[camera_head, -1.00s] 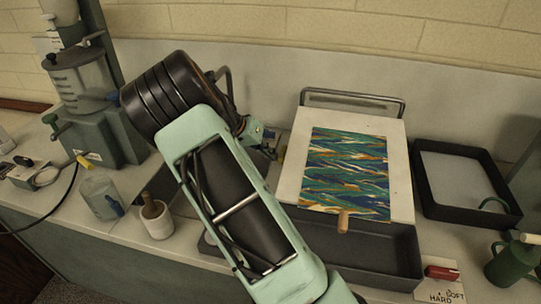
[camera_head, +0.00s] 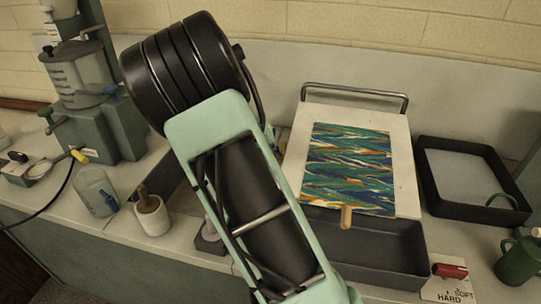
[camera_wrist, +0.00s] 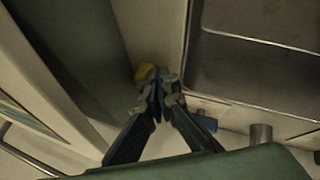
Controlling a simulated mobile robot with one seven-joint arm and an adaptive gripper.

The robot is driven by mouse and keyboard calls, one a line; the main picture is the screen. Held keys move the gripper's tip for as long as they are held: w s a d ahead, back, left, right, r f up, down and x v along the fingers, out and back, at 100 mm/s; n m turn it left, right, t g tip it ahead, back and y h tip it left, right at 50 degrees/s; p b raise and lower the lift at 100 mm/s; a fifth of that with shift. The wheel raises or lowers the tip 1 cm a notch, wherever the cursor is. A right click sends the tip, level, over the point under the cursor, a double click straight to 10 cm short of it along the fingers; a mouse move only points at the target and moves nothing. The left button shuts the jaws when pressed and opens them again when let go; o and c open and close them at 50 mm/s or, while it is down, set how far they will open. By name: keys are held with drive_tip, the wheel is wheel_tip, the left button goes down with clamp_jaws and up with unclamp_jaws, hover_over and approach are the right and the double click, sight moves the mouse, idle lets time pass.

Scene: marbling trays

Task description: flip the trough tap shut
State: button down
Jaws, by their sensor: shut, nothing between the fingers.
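A small yellow piece (camera_wrist: 146,72) shows just beyond my fingertips in the wrist view. It may be the handle of the trough tap, but the rest of it is hidden and its position cannot be told. My gripper (camera_wrist: 158,90) is shut and empty, its tips close to the yellow piece; I cannot tell whether they touch. In the head view my own arm hides the gripper and most of that spot. The dark trough (camera_head: 390,262) stands right of my arm, under the front of a white board.
The white board (camera_head: 407,165) carries a marbled sheet (camera_head: 345,170) and a wooden peg (camera_head: 346,217). A dark tray (camera_head: 433,207) lies at right. A red-handled part (camera_head: 450,270) sits on a HARD/SOFT card. A mortar (camera_head: 152,218) and clear jar (camera_head: 94,190) stand left of my arm.

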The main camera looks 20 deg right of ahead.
drive_tip(key=n+b, duration=0.1)
drive_tip(key=s+d+n+t+y+b, duration=0.1)
drive_tip(key=n, duration=0.1)
drive_tip(key=shift+f+t, duration=0.1)
drive_tip(key=shift+t, duration=0.2)
drive_tip(key=shift+s+d+b, duration=0.1)
drive_tip(key=shift+s+b, duration=0.05)
drive_tip(key=shift+b, duration=0.4)
drive_tip(key=shift+s+d+b, duration=0.25)
drive_tip(key=shift+d+b, duration=0.1)
drive_tip(key=shift+b, duration=0.2)
drive_tip(key=shift+r, duration=0.25)
